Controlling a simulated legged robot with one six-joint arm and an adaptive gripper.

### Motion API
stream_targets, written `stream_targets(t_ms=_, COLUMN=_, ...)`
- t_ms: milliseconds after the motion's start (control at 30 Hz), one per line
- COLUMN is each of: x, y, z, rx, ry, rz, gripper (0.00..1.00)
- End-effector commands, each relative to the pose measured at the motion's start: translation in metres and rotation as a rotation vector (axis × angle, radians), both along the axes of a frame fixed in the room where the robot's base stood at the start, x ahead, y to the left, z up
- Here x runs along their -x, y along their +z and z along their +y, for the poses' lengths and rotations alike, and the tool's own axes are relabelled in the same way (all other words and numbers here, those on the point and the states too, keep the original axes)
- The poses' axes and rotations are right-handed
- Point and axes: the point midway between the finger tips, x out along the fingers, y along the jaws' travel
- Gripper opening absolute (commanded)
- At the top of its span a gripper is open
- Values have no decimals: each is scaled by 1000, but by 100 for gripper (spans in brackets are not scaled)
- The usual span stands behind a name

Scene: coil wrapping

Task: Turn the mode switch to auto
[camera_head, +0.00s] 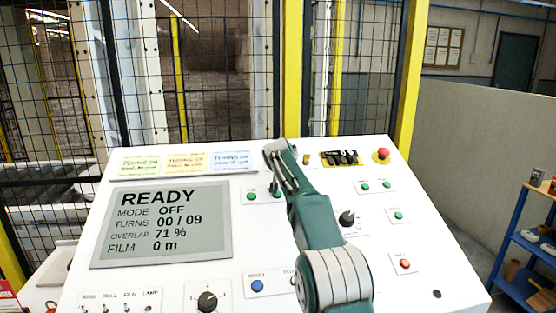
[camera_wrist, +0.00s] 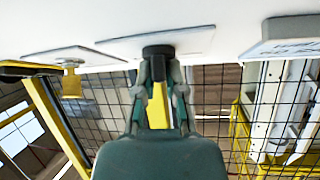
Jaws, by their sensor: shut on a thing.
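In the wrist view a dark round knob (camera_wrist: 158,50), which looks like the mode switch, stands out from a pale plate on the white panel. My gripper (camera_wrist: 159,70) has its two fingers on either side of this knob, shut on it. In the head view my gripper (camera_head: 276,152) is at the panel's upper edge, right of the paper notes, and hides the knob. The grey display (camera_head: 161,224) reads READY, MODE OFF, TURNS 00 / 09, OVERLAP 71 %, FILM 0 m. The knob's pointer direction cannot be seen.
A yellow tag (camera_wrist: 72,84) on a small metal part is beside the knob, also in the head view (camera_head: 307,158). A red emergency button (camera_head: 382,154) and a yellow-framed block (camera_head: 341,158) lie right. Other black knobs (camera_head: 347,218) (camera_head: 207,301) are nearer. Mesh fencing stands behind.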

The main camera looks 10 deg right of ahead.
Motion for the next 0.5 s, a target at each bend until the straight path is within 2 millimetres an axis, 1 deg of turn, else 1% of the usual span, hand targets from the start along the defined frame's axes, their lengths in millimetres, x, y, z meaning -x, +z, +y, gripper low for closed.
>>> stream_targets(t_ms=33, x=-1, y=-11, z=2, rx=-11, ry=-24, rz=20, gripper=0)
stream_targets(t_ms=500, x=-1, y=-12, z=1, rx=-98, ry=-213, rz=20, gripper=0)
